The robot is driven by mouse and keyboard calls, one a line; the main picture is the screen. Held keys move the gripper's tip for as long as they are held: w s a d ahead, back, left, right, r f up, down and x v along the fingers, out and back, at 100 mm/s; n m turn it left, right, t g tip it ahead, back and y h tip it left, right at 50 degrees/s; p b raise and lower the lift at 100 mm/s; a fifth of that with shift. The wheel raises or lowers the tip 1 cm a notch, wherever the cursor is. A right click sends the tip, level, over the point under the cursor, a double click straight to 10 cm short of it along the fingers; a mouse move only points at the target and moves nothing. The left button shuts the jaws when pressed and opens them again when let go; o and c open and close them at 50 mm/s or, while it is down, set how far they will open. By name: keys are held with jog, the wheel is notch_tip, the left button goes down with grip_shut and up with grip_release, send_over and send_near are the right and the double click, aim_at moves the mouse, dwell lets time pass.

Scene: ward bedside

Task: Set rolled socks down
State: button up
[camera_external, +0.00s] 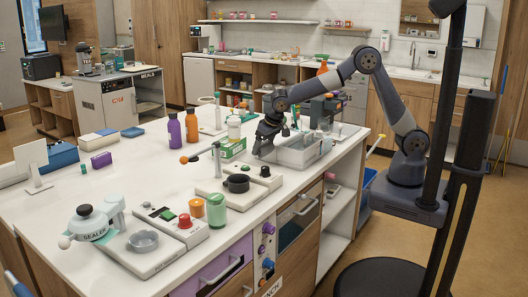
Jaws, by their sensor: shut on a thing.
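My gripper (262,150) is at the end of the arm, low over the white worktop (160,185), just left of a pale grey tray (298,158). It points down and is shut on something. The thing between the fingers is dark and too small to make out, so I cannot clearly recognise the rolled socks. I cannot tell whether the held thing touches the worktop.
In front is a device with a dark pot (236,183). Purple (174,131) and orange (192,126) bottles stand behind left. The worktop's left middle has free room.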

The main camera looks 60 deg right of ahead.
aim_at(268, 146)
jog(key=shift+f+p, duration=0.3)
jog(key=shift+f, duration=2.7)
jog(key=shift+f, duration=0.2)
jog(key=o, duration=0.7)
jog(key=shift+r, duration=0.1)
jog(key=shift+r, duration=0.2)
jog(key=b+v, duration=0.1)
jog(key=v, duration=1)
jog(key=shift+s+r, duration=0.25)
jog(key=shift+r, duration=0.1)
jog(key=shift+f, duration=0.1)
